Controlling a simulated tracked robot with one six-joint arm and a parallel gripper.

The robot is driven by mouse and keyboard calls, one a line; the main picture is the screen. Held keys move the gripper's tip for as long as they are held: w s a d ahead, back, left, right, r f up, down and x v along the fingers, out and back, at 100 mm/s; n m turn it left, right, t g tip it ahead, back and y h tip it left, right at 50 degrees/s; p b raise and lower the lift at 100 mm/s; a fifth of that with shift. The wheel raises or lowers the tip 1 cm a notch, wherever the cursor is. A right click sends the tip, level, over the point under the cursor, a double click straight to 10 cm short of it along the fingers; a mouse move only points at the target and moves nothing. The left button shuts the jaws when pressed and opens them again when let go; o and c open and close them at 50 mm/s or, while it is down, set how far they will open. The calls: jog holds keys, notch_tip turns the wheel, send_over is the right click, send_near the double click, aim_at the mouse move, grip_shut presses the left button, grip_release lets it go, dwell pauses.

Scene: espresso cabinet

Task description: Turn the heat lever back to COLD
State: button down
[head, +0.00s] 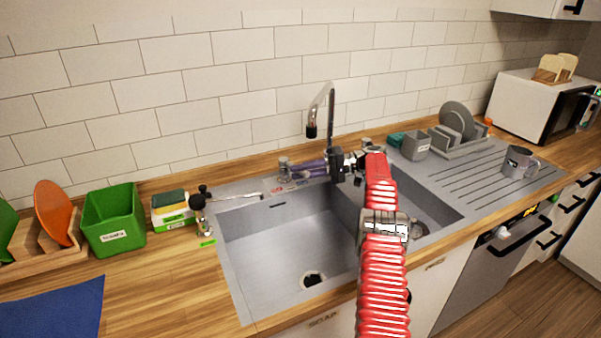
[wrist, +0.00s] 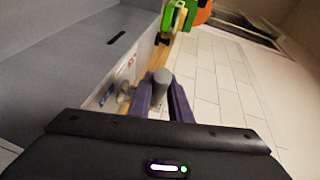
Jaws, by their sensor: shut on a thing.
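The heat lever (head: 284,166) is a grey metal cylinder standing at the back rim of the sink, left of the faucet (head: 330,112). In the head view my gripper (head: 297,171) reaches it from the right with its purple fingers. In the wrist view the lever's round grey end (wrist: 161,77) sits between the two purple fingers, and my gripper (wrist: 161,86) is shut on it. A small red mark and a blue mark show on the pale rim beside the lever in the wrist view. Their lettering is too small to read, and the fingers hide part of the lever.
The sink basin (head: 270,235) is empty in front. A dark-topped bottle (head: 200,215), sponges (head: 170,200) and a green bin (head: 113,220) stand to the left. A grey cup (head: 415,146), a dish rack (head: 470,146) and a mug (head: 517,162) stand to the right.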

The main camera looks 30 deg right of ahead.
jog(key=shift+f, duration=0.25)
jog(key=c, duration=1.6)
grip_release()
jog(key=shift+r, duration=0.1)
jog(key=shift+c, duration=0.2)
jog(key=shift+r, duration=0.15)
